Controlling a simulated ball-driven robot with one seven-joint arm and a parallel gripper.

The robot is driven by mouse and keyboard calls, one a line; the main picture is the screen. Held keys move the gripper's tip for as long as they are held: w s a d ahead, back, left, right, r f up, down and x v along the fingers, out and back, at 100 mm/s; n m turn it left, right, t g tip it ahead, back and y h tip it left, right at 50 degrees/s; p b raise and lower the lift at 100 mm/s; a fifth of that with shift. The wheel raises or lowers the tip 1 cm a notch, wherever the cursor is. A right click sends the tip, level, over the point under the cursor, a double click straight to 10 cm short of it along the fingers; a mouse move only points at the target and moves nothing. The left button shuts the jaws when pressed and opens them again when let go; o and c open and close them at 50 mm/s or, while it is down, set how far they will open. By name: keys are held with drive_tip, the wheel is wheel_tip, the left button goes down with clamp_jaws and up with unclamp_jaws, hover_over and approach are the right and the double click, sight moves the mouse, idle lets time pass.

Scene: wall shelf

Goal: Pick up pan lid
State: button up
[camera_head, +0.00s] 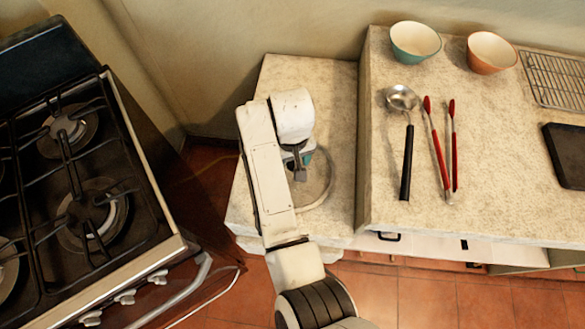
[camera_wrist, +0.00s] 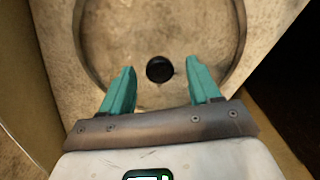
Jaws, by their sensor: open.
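The pan lid (camera_head: 318,182) lies on the lower stone counter in the head view, partly hidden by my arm and gripper. In the wrist view the pan lid (camera_wrist: 200,28) shows as a round, see-through disc with a darker rim, and its black knob (camera_wrist: 160,69) is near its middle. My gripper (camera_wrist: 162,75) is open, with two teal fingers on either side of the knob as seen from above. Nothing is between the fingers except the view of the knob; I cannot tell the height gap. In the head view my gripper (camera_head: 301,167) is over the lid.
A black stove (camera_head: 90,190) stands at the left. The higher counter (camera_head: 480,130) at the right holds a teal bowl (camera_head: 415,42), an orange bowl (camera_head: 491,53), a ladle (camera_head: 406,150), red tongs (camera_head: 440,150), a wire rack (camera_head: 556,80) and a dark tray (camera_head: 568,155).

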drive_tip(key=shift+f, duration=0.25)
drive_tip(key=shift+c, duration=0.3)
clamp_jaws()
